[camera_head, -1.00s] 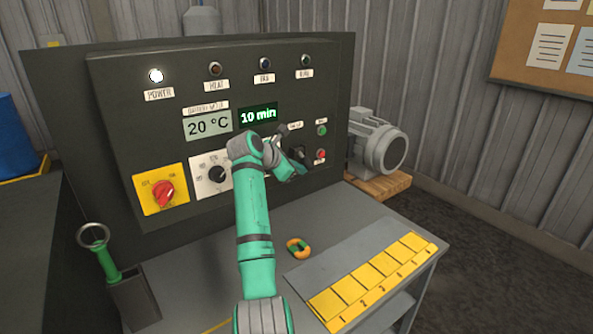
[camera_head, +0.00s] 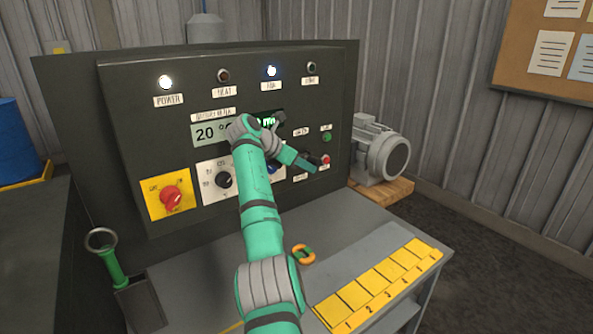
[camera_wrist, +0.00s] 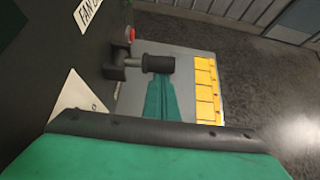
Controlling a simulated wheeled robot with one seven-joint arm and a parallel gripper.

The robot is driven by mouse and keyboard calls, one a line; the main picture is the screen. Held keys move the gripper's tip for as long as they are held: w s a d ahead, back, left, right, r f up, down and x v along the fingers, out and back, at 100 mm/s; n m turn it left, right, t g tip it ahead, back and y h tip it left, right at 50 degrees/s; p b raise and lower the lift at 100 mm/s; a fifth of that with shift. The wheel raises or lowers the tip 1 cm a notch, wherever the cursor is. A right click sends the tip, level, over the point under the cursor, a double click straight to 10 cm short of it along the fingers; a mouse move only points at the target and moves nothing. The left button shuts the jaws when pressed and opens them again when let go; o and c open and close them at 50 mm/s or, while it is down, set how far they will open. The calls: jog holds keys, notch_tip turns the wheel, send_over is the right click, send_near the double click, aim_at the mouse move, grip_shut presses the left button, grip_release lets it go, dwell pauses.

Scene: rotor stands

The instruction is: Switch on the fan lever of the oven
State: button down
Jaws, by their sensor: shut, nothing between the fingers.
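The oven's dark control panel (camera_head: 130,120) stands behind the table. Its fan lamp (camera_head: 271,71) is lit bluish white, as is the power lamp (camera_head: 165,82). The black fan lever (camera_head: 310,157) is at the panel's right, partly hidden by my gripper (camera_head: 308,166). In the wrist view the lever's black handle (camera_wrist: 160,64) sticks out to the right, by a label with "FAN" on it. My green gripper (camera_wrist: 163,82) is shut and empty, its tip close beside the handle. I cannot tell whether they touch. My arm hides part of the timer display.
A red button (camera_head: 325,160) and a green button (camera_head: 327,137) sit close to the lever. A red knob (camera_head: 171,198) on yellow and a temperature dial (camera_head: 223,180) are to the left. An orange and green ring (camera_head: 303,254) lies on the grey table (camera_head: 350,225).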

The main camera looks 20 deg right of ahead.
aim_at(311, 160)
jog(key=shift+w+r, duration=0.2)
jog(key=shift+r, duration=0.8)
jog(key=shift+w+r, duration=0.15)
jog(key=shift+r, duration=0.1)
jog(key=shift+w+a+r, duration=0.1)
jog(key=shift+a, duration=0.05)
jog(key=shift+a+r, duration=0.3)
jog(key=v, duration=0.9)
jog(key=shift+s+a, duration=0.2)
jog(key=shift+s, duration=0.15)
jog(key=shift+w+f, duration=0.1)
jog(key=shift+f, duration=0.05)
